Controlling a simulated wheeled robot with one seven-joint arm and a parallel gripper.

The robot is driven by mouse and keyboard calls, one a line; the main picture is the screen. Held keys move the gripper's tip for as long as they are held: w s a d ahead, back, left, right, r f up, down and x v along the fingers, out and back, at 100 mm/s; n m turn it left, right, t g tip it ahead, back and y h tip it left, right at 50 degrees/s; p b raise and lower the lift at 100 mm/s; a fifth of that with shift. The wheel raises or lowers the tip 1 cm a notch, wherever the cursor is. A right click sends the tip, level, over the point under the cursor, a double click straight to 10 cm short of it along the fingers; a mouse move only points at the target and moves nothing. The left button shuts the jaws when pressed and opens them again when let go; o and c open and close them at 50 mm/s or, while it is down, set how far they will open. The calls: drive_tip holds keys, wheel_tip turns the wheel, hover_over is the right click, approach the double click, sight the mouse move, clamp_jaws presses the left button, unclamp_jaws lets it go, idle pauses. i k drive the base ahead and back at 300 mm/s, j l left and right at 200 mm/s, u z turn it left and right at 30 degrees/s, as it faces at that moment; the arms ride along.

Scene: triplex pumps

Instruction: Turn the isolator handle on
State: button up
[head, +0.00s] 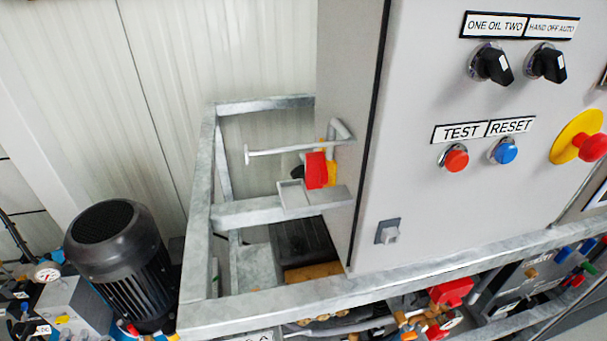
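A red handle (316,170) with yellow parts beside it sits at the left side of the grey control cabinet (350,200); it looks like the isolator handle. I see it at a steep angle, so its exact turn position is hard to tell. A small black part (298,172) shows just left of it. A thin grey bar (290,150) runs above the handle, and a small grey tray-like plate (312,198) is below it. My gripper is not in view.
The cabinet front carries two black selector knobs (492,65), a red button (456,158), a blue button (503,151) and a red-and-yellow emergency stop (580,138). A galvanized frame (250,310) surrounds the cabinet base. A black motor (120,260) stands lower left.

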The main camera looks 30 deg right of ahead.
sight(316, 173)
drive_tip(key=j, duration=0.6)
drive_tip(key=i+j, duration=0.1)
drive_tip(key=j, duration=0.45)
drive_tip(key=i+j, duration=0.1)
drive_tip(key=j, duration=0.5)
